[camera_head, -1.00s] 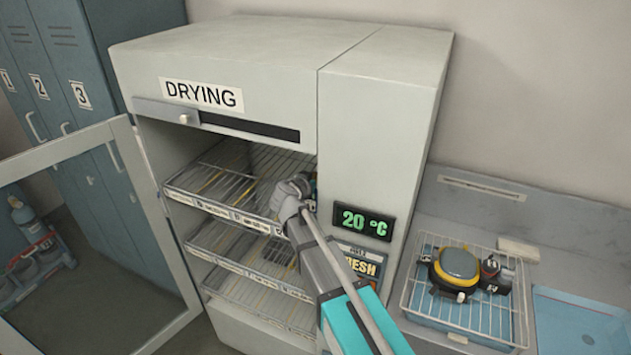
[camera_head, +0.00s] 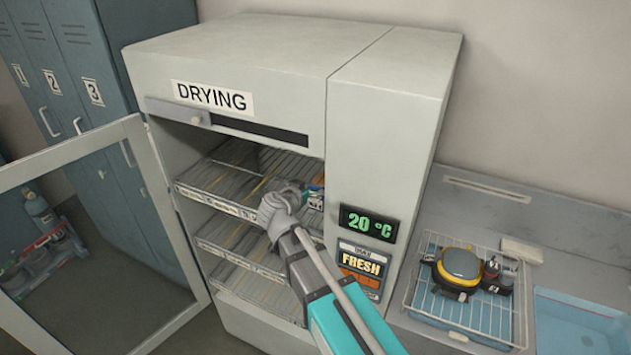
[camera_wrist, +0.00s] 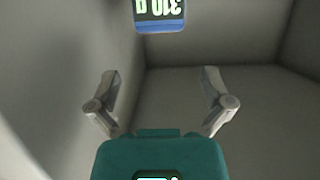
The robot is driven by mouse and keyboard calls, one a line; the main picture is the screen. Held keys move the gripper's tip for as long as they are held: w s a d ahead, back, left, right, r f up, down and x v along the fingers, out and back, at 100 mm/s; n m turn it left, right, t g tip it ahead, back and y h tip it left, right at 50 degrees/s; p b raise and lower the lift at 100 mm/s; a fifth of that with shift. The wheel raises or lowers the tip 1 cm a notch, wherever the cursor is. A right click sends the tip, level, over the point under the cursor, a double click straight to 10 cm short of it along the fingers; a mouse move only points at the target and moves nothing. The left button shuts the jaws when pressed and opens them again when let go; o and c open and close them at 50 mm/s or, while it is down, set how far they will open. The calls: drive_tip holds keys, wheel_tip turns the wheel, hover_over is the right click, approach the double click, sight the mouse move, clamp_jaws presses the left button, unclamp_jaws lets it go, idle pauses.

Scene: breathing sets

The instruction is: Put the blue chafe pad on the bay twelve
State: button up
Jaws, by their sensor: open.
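My gripper (camera_head: 280,208) is at the right side of the drying cabinet's opening, in front of the upper rack (camera_head: 222,183). In the wrist view its two fingers (camera_wrist: 160,98) stand apart with nothing between them. A small blue and white item (camera_head: 316,196) sits just beyond the gripper at the upper rack's right end, partly hidden. The wrist view shows a blue-edged item (camera_wrist: 160,18) reading "310 g" upside down, ahead of the fingers and cut by the frame. I cannot tell whether either is the blue chafe pad. Small bay labels line the rack fronts, but their numbers are unreadable.
The cabinet (camera_head: 260,60) has its glass door (camera_head: 95,150) swung open to the left. Its display panel (camera_head: 368,222) is right of the gripper. A wire rack (camera_head: 425,312) on the counter holds a yellow and grey device (camera_head: 459,268). A blue tray (camera_head: 585,320) lies beside it.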

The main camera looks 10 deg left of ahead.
drive_tip(key=shift+v, duration=1.15)
